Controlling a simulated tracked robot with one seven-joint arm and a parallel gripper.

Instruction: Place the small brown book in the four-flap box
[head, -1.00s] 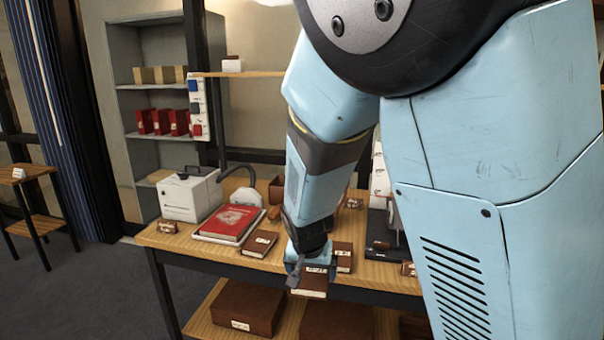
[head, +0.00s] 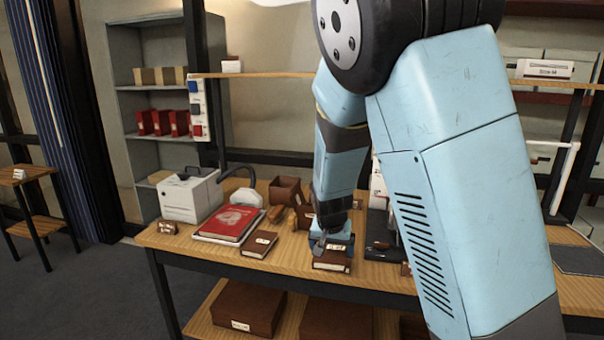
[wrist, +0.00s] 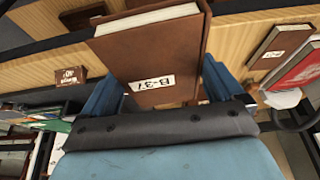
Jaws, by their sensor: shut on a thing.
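My gripper (head: 331,246) is shut on a brown book (head: 331,266) near the table's front edge. In the wrist view the book (wrist: 150,45) sits between the two blue fingers, its cover label reading B-37. Whether the book touches the table is unclear. A small brown open box (head: 285,188) stands farther back on the table, left of my arm. Brown panels that look like flaps show beside it, partly hidden by my arm. I cannot count its flaps.
Another brown book (head: 259,244) lies on the table (head: 205,252) beside a large red book (head: 229,222). A white machine (head: 190,196) stands at the back left. A dark device (head: 382,248) is right of my gripper. Larger brown boxes (head: 248,308) sit on the shelf below.

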